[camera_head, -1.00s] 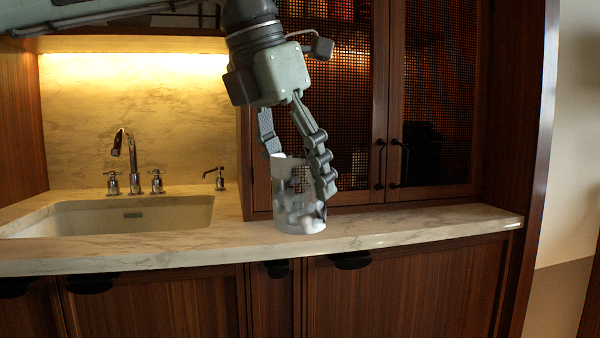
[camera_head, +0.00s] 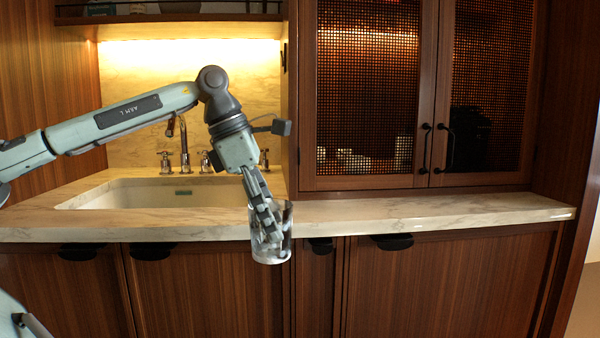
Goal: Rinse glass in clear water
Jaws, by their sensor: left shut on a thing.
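A clear glass (camera_head: 284,248) hangs upright in my left gripper (camera_head: 267,228), in front of the counter's front edge. The gripper reaches down from above and is shut on the glass, with a finger seen against its side. White, foam-like patches show at the glass, but I cannot tell whether they are inside it or on its wall. The sink (camera_head: 100,196) is to the left of the glass, set into the counter. No water is seen running. My right gripper is not in view.
The pale marble counter (camera_head: 430,208) is clear to the right of the glass. A tall cabinet with mesh doors and black handles (camera_head: 425,150) stands behind it. A shelf (camera_head: 180,22) overhangs the sink. Wooden cabinets are below.

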